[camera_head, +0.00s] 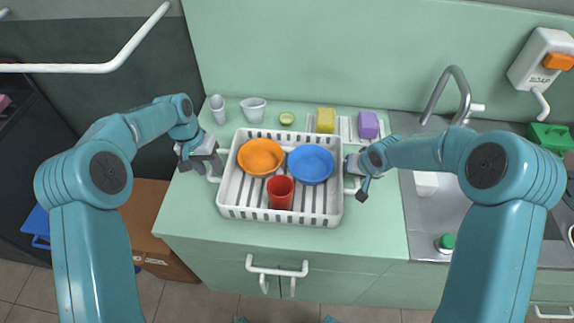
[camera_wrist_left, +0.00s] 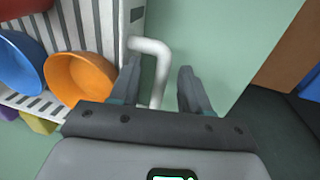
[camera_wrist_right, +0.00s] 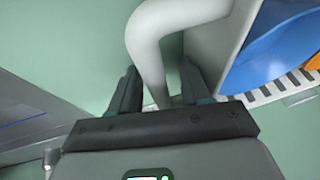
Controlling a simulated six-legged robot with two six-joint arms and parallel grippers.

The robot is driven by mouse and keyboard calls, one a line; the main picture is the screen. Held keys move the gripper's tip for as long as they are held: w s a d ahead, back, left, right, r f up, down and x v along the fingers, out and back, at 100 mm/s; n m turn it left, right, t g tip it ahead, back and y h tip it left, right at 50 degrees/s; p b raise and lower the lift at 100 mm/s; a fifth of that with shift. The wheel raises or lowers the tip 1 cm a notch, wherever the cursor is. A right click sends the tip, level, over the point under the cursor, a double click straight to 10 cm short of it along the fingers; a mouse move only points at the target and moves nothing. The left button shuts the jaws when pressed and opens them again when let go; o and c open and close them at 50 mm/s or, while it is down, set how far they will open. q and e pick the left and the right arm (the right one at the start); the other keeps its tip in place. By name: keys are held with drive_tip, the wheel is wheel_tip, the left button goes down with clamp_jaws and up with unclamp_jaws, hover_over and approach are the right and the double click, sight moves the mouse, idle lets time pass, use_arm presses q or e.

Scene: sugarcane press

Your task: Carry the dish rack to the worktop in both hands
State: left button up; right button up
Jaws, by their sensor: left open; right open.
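The white dish rack (camera_head: 250,213) sits level on the green worktop (camera_head: 190,222). It holds an orange bowl (camera_head: 261,155), a blue bowl (camera_head: 311,163) and a red cup (camera_head: 281,192). My left gripper (camera_head: 203,162) is at the rack's left end; in the left wrist view its open fingers (camera_wrist_left: 160,72) stand either side of the white handle (camera_wrist_left: 148,46). My right gripper (camera_head: 357,176) is at the right end; in the right wrist view its open fingers (camera_wrist_right: 158,70) stand either side of the other handle (camera_wrist_right: 147,42). I cannot tell whether any finger touches a handle.
Behind the rack are two pale cups (camera_head: 252,109), a small green-yellow bowl (camera_head: 287,118), a yellow sponge (camera_head: 325,120) and a purple one (camera_head: 368,125). A sink (camera_head: 432,215) with a tap (camera_head: 462,88) lies right. The worktop in front of the rack is clear.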

drive_tip(key=shift+s+r, duration=0.1)
drive_tip(key=shift+r, duration=0.15)
use_arm(q)
wheel_tip(320, 180, up, 9)
drive_tip(key=a, duration=0.1)
drive_tip(key=shift+a+r, duration=0.2)
drive_tip(key=shift+a, duration=0.15)
use_arm(e)
drive_tip(key=v, duration=1.1)
drive_tip(key=shift+r, duration=0.25)
use_arm(q)
drive_tip(key=shift+w+r, duration=0.15)
use_arm(e)
drive_tip(key=shift+d+r, duration=0.1)
use_arm(q)
wheel_tip(320, 180, up, 7)
drive_tip(key=a+p, duration=0.1)
drive_tip(key=p, duration=0.6)
drive_tip(key=shift+a, duration=0.15)
use_arm(e)
wheel_tip(320, 180, up, 7)
use_arm(q)
drive_tip(key=shift+w+r+p, duration=0.1)
drive_tip(key=shift+p, duration=0.2)
use_arm(e)
drive_tip(key=shift+r, duration=0.15)
